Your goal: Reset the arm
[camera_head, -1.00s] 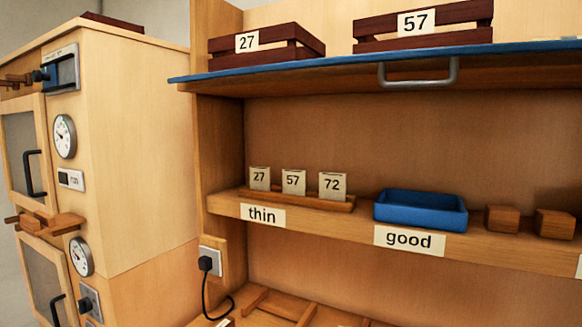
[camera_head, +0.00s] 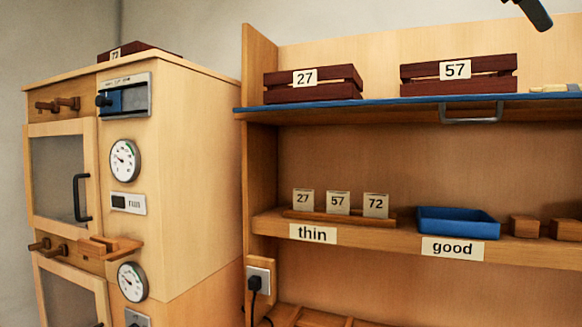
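My gripper is not recognisable in the current head view. A dark, rounded rod end (camera_head: 535,12) hangs into the top right corner; I cannot tell what it belongs to. The view is taken up by a wooden cabinet (camera_head: 185,180) on the left and a wooden shelf unit (camera_head: 258,80) on the right.
Dark red crates marked 27 (camera_head: 312,84) and 57 (camera_head: 458,74) stand on the blue-edged upper shelf (camera_head: 370,106). The shelf below holds cards in a wooden rack (camera_head: 340,217), a blue tray (camera_head: 458,224) and wooden blocks (camera_head: 525,226). The cabinet has gauges (camera_head: 125,160) and handled doors (camera_head: 62,175).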

